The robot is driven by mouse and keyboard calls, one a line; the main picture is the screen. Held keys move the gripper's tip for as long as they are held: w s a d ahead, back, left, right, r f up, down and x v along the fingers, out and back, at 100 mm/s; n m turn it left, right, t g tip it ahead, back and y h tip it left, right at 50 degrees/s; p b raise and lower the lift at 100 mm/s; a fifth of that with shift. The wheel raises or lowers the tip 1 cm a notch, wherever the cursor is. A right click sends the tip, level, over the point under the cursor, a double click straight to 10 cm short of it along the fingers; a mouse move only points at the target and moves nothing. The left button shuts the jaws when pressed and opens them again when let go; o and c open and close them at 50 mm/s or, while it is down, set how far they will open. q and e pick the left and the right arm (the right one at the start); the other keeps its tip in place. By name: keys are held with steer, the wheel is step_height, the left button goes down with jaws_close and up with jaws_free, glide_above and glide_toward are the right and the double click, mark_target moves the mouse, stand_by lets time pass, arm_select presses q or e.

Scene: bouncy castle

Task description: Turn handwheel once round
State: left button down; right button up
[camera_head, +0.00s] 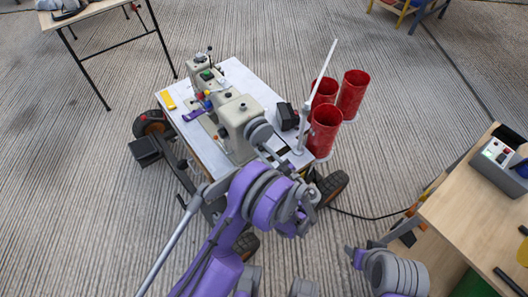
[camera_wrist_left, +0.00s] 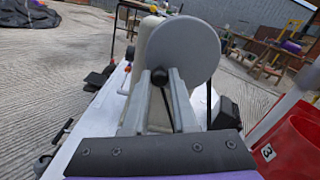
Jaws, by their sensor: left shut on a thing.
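The handwheel (camera_head: 259,131) is a round grey disc on the end of the beige sewing machine (camera_head: 238,112), which stands on a white wheeled table. In the left wrist view the handwheel (camera_wrist_left: 185,50) is close up, facing me. A black ball knob on a dark stem (camera_wrist_left: 160,78) sits in front of its face. My left gripper (camera_head: 268,152) reaches the wheel, its grey fingers (camera_wrist_left: 160,95) shut around the knob. Part of my right arm shows at lower right in the head view; its fingers cannot be made out.
Several red cylinders (camera_head: 325,130) and a slanted white post (camera_head: 316,95) stand right of the machine. A wooden table (camera_head: 480,215) with a grey box is at the right edge. Another table (camera_head: 95,12) is at upper left.

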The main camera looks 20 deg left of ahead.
mark_target(270, 135)
arm_select(q)
steer(key=w+d+n+b, duration=0.1)
steer(key=n, duration=0.4)
steer(key=w+d+n+b, duration=0.1)
steer(key=n, duration=0.4)
steer(key=w+n+b, duration=0.1)
steer(key=n, duration=0.5)
steer(key=shift+w+d+f+b, duration=0.25)
steer(key=shift+d+f+b, duration=0.1)
steer(key=shift+d+f, duration=0.05)
steer(key=n, duration=0.2)
steer(key=r+n, duration=0.1)
steer(key=n, duration=0.1)
steer(key=w+n, duration=0.1)
steer(key=n, duration=0.1)
steer(key=shift+d+r, duration=0.15)
steer(key=shift+d, duration=0.2)
steer(key=c, duration=0.7)
jaws_free()
